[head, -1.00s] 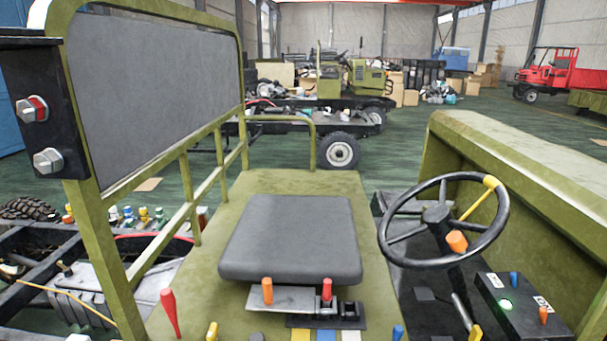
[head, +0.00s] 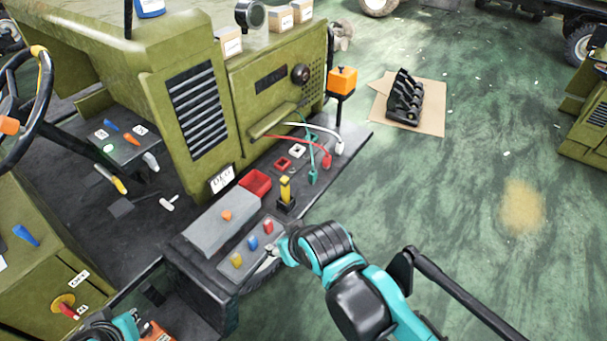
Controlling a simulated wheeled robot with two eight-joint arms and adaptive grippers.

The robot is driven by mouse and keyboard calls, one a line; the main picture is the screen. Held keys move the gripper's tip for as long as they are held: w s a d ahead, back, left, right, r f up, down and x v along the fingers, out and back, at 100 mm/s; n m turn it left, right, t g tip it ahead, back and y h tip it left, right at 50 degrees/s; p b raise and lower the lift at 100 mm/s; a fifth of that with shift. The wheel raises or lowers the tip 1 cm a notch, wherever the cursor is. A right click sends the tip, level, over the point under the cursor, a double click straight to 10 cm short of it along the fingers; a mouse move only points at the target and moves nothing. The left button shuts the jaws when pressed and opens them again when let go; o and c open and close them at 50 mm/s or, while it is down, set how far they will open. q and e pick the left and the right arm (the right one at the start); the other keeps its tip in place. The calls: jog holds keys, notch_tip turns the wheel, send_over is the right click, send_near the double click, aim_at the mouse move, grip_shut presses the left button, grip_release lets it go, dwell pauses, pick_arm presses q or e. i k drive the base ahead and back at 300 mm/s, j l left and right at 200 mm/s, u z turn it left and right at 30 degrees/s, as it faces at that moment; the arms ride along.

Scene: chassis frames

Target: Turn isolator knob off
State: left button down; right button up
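A red-handled knob on a round yellow plate (head: 66,305) sits on the side of the green box at the lower left. Small white labels are beside it, too small to read surely; the red handle points down and right, toward the lower label. My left arm (head: 118,328) shows only in part at the bottom edge, right of this knob; its fingertips cannot be made out. My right gripper (head: 280,250) is at the end of the teal and black arm, beside the grey panel with yellow, blue and red knobs. Its fingers are too small to tell open from shut.
A dark side step (head: 345,135) carries a red tray (head: 255,183), a yellow lever (head: 286,190) and cables. The steering wheel (head: 40,95) and a black switch box (head: 125,143) are at the left. A cardboard sheet (head: 430,120) lies on the open green floor.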

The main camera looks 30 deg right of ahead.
aim_at(64, 307)
jog(key=l+z, duration=0.2)
jog(key=l+u, duration=0.1)
jog(key=u, duration=1.4)
jog(key=k+j, duration=0.2)
jog(key=j, duration=0.2)
jog(key=k+j, duration=0.15)
jog(key=j, duration=0.2)
jog(key=k+j, duration=0.2)
jog(key=j, duration=0.2)
